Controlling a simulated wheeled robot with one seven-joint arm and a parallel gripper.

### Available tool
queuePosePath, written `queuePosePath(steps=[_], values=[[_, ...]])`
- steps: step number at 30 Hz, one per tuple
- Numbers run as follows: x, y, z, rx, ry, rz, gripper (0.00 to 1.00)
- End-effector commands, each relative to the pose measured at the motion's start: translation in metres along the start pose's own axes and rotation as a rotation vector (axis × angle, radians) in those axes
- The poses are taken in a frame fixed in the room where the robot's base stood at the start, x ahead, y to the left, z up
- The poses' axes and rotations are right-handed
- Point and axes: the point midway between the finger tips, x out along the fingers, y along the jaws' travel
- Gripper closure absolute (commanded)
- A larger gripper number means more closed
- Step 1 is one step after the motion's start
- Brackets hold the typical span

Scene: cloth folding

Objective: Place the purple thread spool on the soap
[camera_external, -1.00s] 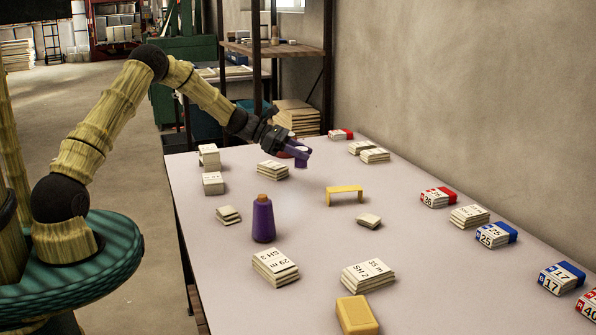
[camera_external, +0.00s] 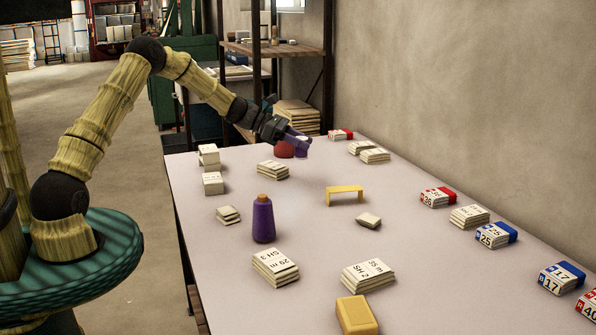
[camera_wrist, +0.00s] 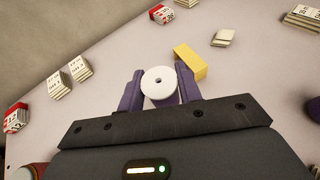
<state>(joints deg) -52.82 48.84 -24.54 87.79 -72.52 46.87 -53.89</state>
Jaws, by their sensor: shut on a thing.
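My gripper (camera_external: 298,141) is shut on a purple thread spool, held in the air over the far part of the table. In the wrist view the spool (camera_wrist: 159,83) shows its white round end with a dark centre hole, between the two purple fingers; its purple side shows just below. In the external view the spool is small and mostly hidden by the fingers. The soap seems to be the yellow block (camera_external: 357,316) at the table's near edge, well away from my gripper. It is not in the wrist view.
A purple bottle-shaped object with an orange top (camera_external: 263,220) stands mid-table. A yellow bridge-shaped block (camera_external: 345,190) stands right of it. Several card stacks and packs lie around, including two stacks (camera_external: 275,267) (camera_external: 368,275) near the soap. A red round object (camera_external: 284,150) is behind my gripper.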

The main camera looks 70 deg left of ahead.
Motion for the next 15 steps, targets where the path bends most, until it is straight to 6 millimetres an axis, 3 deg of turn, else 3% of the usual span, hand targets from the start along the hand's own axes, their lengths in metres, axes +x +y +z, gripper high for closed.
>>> queuePosePath(steps=[8,11,15], values=[[0.014,-0.015,0.008,0.013,0.000,-0.032,0.86],[0.033,-0.036,0.018,0.030,0.000,-0.076,0.86],[0.066,-0.079,0.036,0.066,0.000,-0.163,0.86]])
